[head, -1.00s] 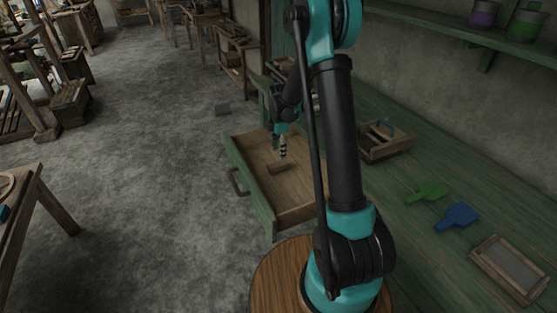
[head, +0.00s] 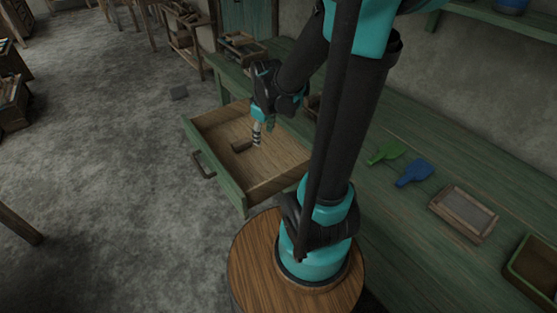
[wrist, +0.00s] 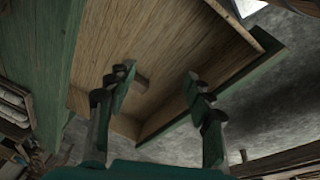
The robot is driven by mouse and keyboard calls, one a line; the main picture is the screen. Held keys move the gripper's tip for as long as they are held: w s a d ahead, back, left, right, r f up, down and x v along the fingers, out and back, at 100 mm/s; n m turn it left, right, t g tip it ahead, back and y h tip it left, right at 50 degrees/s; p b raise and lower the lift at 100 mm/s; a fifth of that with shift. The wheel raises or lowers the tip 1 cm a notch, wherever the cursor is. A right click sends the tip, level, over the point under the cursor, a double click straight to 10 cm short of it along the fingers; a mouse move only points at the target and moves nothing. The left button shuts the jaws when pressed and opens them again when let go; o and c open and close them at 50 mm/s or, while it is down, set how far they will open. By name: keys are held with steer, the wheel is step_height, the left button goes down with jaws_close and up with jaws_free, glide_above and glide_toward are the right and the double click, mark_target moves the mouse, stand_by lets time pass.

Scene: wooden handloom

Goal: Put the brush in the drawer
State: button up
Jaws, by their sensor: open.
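The open wooden drawer (head: 278,181) with a green front stands out from the green bench. A small brown block-like piece (head: 240,146), which looks like the brush, lies on the drawer floor; its bristles cannot be made out. In the wrist view the brown piece (wrist: 141,83) shows beyond my fingers, close to the left one, inside the drawer (wrist: 185,30). My gripper (head: 257,137) is over the drawer, just right of the piece in the head view, pointing down. In the wrist view my gripper (wrist: 161,77) has its fingers wide apart with nothing between them.
On the green bench (head: 420,235) lie a green scraper-like tool (head: 385,152), a blue one (head: 414,173), a framed wooden tray (head: 464,213) and a box (head: 534,268) at the right edge. The drawer has a dark handle (head: 203,166).

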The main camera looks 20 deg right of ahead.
steer(key=s+d+f+m+t, duration=0.1)
steer(key=s+f+m, duration=0.1)
steer(key=s+m, duration=0.6)
steer(key=s, duration=0.3)
steer(key=shift+s+d+f+t, duration=0.25)
steer(key=shift+d+t, duration=0.05)
steer(key=shift+d, duration=0.1)
stand_by(0.3)
